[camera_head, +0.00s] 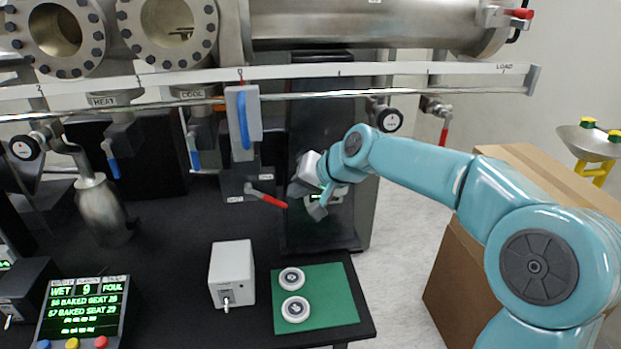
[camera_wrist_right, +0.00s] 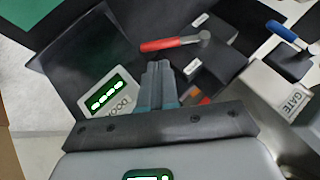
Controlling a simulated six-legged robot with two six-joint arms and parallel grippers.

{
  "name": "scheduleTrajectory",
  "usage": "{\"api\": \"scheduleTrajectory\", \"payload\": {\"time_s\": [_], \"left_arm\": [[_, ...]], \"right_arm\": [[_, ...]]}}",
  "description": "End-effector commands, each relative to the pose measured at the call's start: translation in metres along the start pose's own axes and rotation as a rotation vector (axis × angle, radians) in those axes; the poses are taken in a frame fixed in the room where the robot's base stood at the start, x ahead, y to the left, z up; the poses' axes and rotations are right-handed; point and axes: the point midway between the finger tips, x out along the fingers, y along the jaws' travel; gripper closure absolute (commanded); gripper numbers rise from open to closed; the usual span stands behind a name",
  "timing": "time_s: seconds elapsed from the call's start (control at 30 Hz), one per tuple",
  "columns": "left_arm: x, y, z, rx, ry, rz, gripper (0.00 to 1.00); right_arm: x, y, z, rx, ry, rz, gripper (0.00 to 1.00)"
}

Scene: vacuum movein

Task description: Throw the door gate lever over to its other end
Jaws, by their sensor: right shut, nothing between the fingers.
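A red-handled lever (camera_head: 268,199) sits on a dark box at the middle of the bench. Its pivot is at the left and its handle points right and slightly down. The wrist view shows the same red lever (camera_wrist_right: 170,44) just beyond the fingertips, with its handle to the left of the pivot. Small white labels lie near it, too small to read. My right gripper (camera_head: 318,208) is just right of the handle's end. In the wrist view its fingers (camera_wrist_right: 158,68) are shut together and empty, apart from the lever. My left gripper is not in view.
A grey block with a blue handle (camera_head: 242,120) hangs on the long rail above. A lit display marked DOOR (camera_wrist_right: 110,103) is close to the fingers. A white switch box (camera_head: 232,273) and a green mat (camera_head: 340,300) with two white discs are in front. A carton (camera_head: 450,270) stands right.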

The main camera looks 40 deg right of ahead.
Motion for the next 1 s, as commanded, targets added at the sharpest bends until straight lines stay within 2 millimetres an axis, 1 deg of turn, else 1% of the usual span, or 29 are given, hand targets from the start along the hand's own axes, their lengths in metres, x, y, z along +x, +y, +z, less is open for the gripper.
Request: {"api": "scheduleTrajectory", "payload": {"time_s": [0.03, 0.1, 0.2, 0.37, 0.53, 0.83, 0.93, 1.0], "left_arm": [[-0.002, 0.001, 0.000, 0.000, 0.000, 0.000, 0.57], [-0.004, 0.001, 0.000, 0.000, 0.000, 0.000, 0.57], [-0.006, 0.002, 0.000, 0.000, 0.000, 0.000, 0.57], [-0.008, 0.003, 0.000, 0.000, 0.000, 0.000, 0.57], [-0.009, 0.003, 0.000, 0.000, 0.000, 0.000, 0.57], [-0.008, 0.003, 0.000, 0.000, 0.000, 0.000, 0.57], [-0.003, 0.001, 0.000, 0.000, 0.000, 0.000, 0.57], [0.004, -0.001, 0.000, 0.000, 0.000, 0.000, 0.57]], "right_arm": [[0.011, -0.001, 0.000, 0.000, -0.005, 0.001, 1.00], [0.025, 0.000, 0.000, -0.001, -0.004, 0.001, 1.00], [0.042, 0.000, -0.001, -0.001, -0.003, 0.001, 1.00], [0.060, 0.000, -0.003, 0.000, -0.001, 0.000, 1.00], [0.067, 0.001, -0.004, -0.001, 0.000, 0.000, 1.00], [0.067, 0.001, -0.003, 0.000, 0.001, -0.001, 1.00], [0.069, 0.002, -0.003, 0.003, 0.001, -0.007, 1.00], [0.070, 0.004, -0.001, 0.012, 0.002, -0.018, 1.00]]}}
